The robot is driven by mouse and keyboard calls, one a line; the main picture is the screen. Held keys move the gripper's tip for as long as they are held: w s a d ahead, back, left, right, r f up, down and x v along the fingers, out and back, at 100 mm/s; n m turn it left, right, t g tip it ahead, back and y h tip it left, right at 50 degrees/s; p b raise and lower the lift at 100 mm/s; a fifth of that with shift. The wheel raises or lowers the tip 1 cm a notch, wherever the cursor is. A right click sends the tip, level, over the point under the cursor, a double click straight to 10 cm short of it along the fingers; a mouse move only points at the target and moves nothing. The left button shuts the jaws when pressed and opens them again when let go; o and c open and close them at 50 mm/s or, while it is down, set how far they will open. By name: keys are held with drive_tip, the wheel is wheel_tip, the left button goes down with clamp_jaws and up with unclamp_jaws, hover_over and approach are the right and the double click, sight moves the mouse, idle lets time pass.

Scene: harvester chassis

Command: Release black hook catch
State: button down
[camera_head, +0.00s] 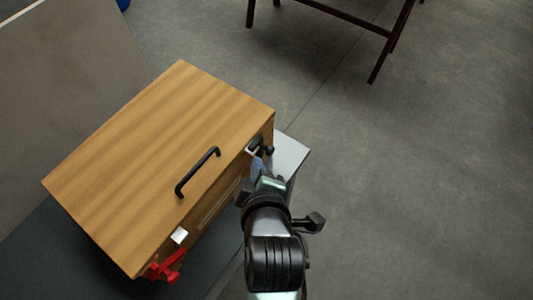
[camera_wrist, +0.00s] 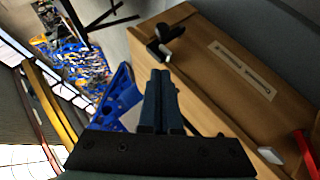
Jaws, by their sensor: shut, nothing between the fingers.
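The wooden box (camera_head: 150,150) has a black handle (camera_head: 198,172) on its lid. The black hook catch (camera_head: 257,144) is on the box's front side near the right corner, beside a small white plate. In the wrist view the black catch (camera_wrist: 169,32) shows on the box edge, just beyond my fingertips. My gripper (camera_wrist: 160,74) is shut and empty, its two fingers side by side. In the head view my gripper (camera_head: 258,165) is close to the catch; I cannot tell whether it touches. My wrist partly hides the front of the box.
A red catch (camera_head: 166,267) sits at the box's other front corner, near a white plate (camera_head: 179,235). A labelled strip (camera_wrist: 240,68) is on the box front. A grey surface (camera_head: 290,155) extends beyond the box's right end. A dark-legged table (camera_head: 350,15) stands farther back.

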sight(265, 147)
drive_tip(key=x, duration=0.5)
drive_tip(key=shift+d, duration=0.1)
drive_tip(key=shift+w+d+f, duration=0.25)
drive_tip(key=shift+d+f, duration=0.15)
drive_tip(key=shift+f, duration=0.05)
drive_tip(key=shift+w+d+f, duration=0.25)
drive_tip(key=shift+d+f, duration=0.1)
drive_tip(key=shift+f, duration=0.1)
drive_tip(key=shift+w+d+f, duration=0.25)
drive_tip(key=shift+d+f, duration=0.05)
drive_tip(key=shift+f, duration=0.1)
drive_tip(key=shift+r, duration=0.1)
drive_tip(key=shift+w+d+r+p, duration=0.1)
drive_tip(key=shift+w+p, duration=0.05)
drive_tip(key=shift+p, duration=0.15)
drive_tip(key=shift+w+g, duration=0.1)
drive_tip(key=shift+g, duration=0.3)
